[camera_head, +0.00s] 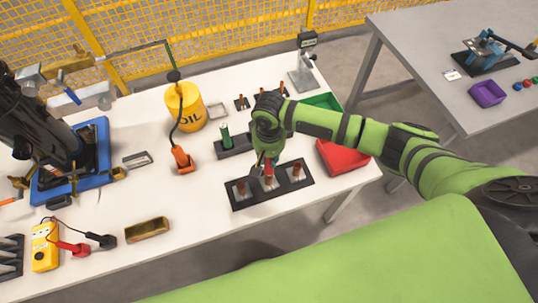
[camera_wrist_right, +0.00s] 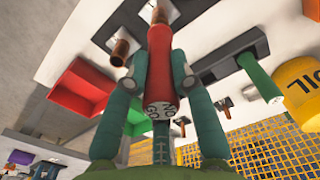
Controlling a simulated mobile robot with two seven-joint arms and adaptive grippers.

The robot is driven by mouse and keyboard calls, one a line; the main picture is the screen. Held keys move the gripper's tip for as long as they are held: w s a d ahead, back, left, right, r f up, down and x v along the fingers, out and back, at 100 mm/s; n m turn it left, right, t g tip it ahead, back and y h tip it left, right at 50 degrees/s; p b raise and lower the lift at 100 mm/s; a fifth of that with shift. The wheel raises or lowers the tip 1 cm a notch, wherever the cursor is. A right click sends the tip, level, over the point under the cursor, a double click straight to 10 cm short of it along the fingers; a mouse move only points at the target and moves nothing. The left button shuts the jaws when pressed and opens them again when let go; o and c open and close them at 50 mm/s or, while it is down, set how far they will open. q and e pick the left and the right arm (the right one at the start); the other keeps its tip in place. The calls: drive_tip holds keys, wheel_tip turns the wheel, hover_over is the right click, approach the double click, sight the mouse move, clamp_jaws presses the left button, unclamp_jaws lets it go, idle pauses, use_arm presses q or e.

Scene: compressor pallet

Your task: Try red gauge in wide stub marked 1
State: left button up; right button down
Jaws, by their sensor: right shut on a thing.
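My right gripper (camera_head: 268,165) is shut on the red gauge (camera_head: 268,177), which is upright over the middle of a dark block (camera_head: 234,205) with copper stubs. In the right wrist view, the gripper (camera_wrist_right: 158,85) has one finger on each side of the red gauge (camera_wrist_right: 161,65), whose end reads NO GO. The gauge's far end meets or overlaps a copper stub (camera_wrist_right: 160,14); I cannot tell whether it is inside. Other stubs show at left (camera_head: 240,187) and right (camera_head: 295,168). Their number marks are not legible. My left gripper is not in view.
A green gauge (camera_head: 225,134) stands in a dark holder (camera_head: 236,149) behind the block. A red tray (camera_head: 340,158) and a green tray (camera_head: 322,101) lie to the right. A yellow oil can (camera_head: 186,108) stands behind left.

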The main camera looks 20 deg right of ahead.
drive_tip(key=shift+s+f+p, duration=0.2)
drive_tip(key=shift+p, duration=0.25)
idle(2.0)
drive_tip(key=shift+r, duration=0.15)
drive_tip(key=shift+w+r+p, duration=0.15)
drive_tip(key=shift+r+p, duration=0.3)
drive_tip(key=shift+p, duration=0.15)
drive_tip(key=shift+r, duration=0.25)
drive_tip(key=shift+w+r, duration=0.1)
drive_tip(key=shift+r, duration=0.7)
drive_tip(key=shift+f, duration=0.95)
